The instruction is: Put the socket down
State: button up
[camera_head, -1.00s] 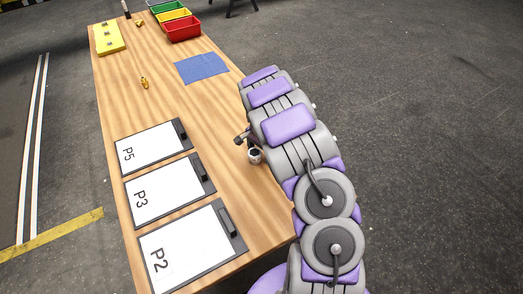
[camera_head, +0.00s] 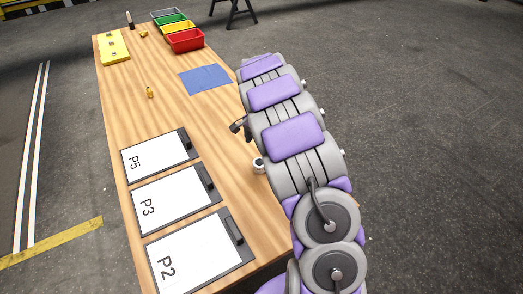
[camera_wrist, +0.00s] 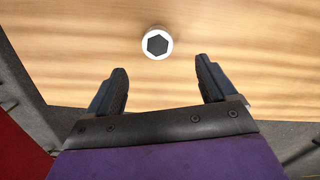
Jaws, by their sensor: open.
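The socket (camera_wrist: 157,43) is a small white-rimmed cylinder with a dark hexagonal opening facing the wrist camera. It stands upright on the wooden table (camera_wrist: 230,40), clear of my gripper (camera_wrist: 161,82), whose two dark fingers are apart with nothing between them. The socket lies just beyond the fingertips in the wrist view. In the head view the socket (camera_head: 258,165) shows near the table's right edge, partly hidden by my arm. One dark finger (camera_head: 237,126) of my gripper pokes out left of the arm there; the rest is hidden.
Clipboards marked P5 (camera_head: 158,157), P3 (camera_head: 175,198) and P2 (camera_head: 198,252) lie at the table's near left. A blue mat (camera_head: 205,79), a small brass-coloured part (camera_head: 150,92), a yellow block (camera_head: 114,47) and several bins (camera_head: 187,40) are farther back. The table's middle is clear.

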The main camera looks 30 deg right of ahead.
jog(key=s+a+r+n, duration=0.3)
jog(key=s+a+r, duration=0.1)
jog(key=s+r, duration=0.35)
jog(key=s+a+r+n, duration=0.2)
jog(key=s+a+r, duration=0.35)
jog(key=s, duration=0.35)
jog(key=s+a+n+g, duration=0.1)
jog(key=s+a+n, duration=0.2)
jog(key=s, duration=0.9)
jog(key=s+a+r+n, duration=0.1)
jog(key=s+a+n, duration=0.2)
jog(key=s, duration=0.9)
jog(key=shift+a+r+n+g, duration=0.2)
jog(key=shift+n+g, duration=0.2)
jog(key=shift+n, duration=1.2)
